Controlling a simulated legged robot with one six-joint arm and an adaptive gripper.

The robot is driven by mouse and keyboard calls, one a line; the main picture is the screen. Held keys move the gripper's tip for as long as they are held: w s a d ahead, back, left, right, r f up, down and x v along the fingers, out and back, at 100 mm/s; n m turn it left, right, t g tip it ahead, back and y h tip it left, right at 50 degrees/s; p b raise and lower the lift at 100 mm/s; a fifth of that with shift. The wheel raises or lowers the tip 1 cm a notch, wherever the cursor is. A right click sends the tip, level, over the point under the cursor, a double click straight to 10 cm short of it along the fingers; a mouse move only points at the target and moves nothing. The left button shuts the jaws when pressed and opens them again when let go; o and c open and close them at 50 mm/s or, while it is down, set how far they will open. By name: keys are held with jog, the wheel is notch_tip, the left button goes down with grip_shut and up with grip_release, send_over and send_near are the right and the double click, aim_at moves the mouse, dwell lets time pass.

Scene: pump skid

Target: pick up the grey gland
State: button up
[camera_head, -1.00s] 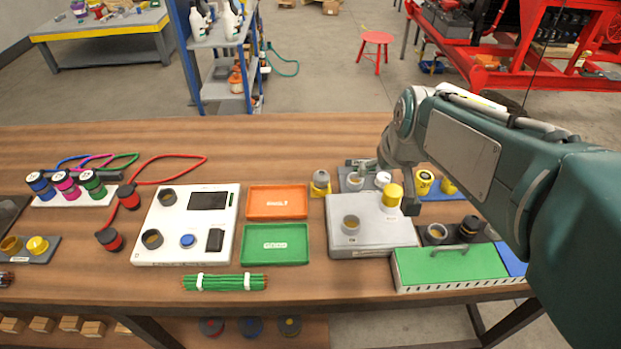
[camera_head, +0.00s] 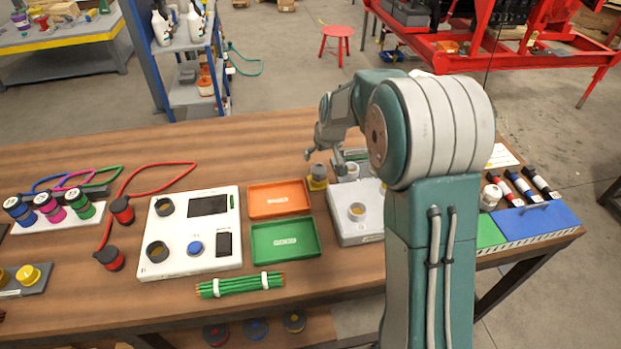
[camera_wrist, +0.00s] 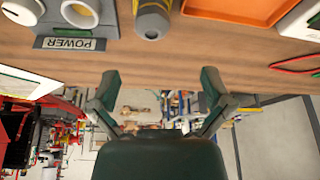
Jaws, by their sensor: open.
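The grey gland (camera_head: 319,172) sits upright in a small yellow holder (camera_head: 317,185) on the wooden table, right of the orange tray. In the wrist view the gland (camera_wrist: 151,24) shows at the top edge, partly cut off. My gripper (camera_head: 323,160) is open and empty close by the gland in the head view. In the wrist view its two fingertips (camera_wrist: 160,82) are spread apart, with the gland beyond them and not between them. I cannot tell the exact gap between the fingers and the gland.
The orange tray (camera_head: 279,200) and green tray (camera_head: 286,241) lie left of the gland. A grey box (camera_head: 347,225) stands right of it, partly behind my arm. A "POWER" panel (camera_wrist: 70,43) is close beside the gland in the wrist view.

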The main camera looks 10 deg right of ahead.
aim_at(320, 167)
jog(key=x, duration=0.3)
jog(key=d+x, duration=0.1)
jog(key=x, duration=0.6)
jog(key=shift+a, duration=0.15)
jog(key=shift+w+f, duration=0.2)
jog(key=shift+f, duration=0.2)
jog(key=shift+d, duration=0.25)
jog(key=c, duration=0.4)
jog(key=shift+a, duration=0.15)
jog(key=c, duration=0.9)
